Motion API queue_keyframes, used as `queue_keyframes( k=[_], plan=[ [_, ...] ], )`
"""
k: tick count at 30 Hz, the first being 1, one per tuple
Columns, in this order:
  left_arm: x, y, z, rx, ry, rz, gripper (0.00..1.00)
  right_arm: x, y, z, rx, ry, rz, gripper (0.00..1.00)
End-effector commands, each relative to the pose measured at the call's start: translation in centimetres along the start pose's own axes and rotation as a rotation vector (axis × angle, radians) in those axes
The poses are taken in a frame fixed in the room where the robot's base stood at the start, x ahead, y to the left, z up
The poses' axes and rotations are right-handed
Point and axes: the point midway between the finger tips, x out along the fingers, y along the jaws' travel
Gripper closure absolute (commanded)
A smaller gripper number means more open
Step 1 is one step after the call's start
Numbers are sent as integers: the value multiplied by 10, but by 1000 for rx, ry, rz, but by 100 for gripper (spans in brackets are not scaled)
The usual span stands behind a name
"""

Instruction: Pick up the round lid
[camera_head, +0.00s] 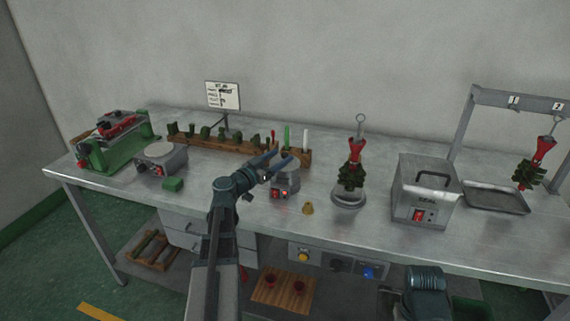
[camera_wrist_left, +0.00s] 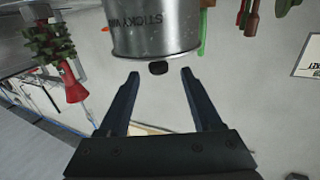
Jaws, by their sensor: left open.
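The round lid appears to be the top of a grey metal pot marked "STICKY"; in the left wrist view its dark knob (camera_wrist_left: 158,68) shows at the end of the pot (camera_wrist_left: 152,28). In the head view the pot (camera_head: 286,183) stands mid-bench with red switches on its base, its top partly hidden by my gripper. My left gripper (camera_head: 279,163) is open just above the pot. In the left wrist view the open fingers (camera_wrist_left: 160,76) lie either side of the knob, apparently apart from it.
Left of the pot are a wooden rack (camera_head: 206,141) of green pieces and a round hot plate (camera_head: 160,156). To the right stand a small brass piece (camera_head: 308,209), a red-and-green wax tree (camera_head: 352,170) on a round base, and a metal box (camera_head: 424,190) with a handle.

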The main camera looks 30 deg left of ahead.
Motion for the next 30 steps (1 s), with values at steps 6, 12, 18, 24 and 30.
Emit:
queue_keyframes(
  k=[6,12,18,24,30],
  plan=[
    [32,0,2,0,0,1,34,2,0,0,0,0,0,50],
    [33,2,2,0,0,0,34,2,0,0,0,0,0,50],
    [33,1,2,0,0,0,63,2,0,0,0,0,0,50],
    [32,1,2,0,0,0,99,2,0,0,0,0,0,50],
    [32,1,2,0,0,0,100,2,0,0,0,0,0,50]
  ],
)
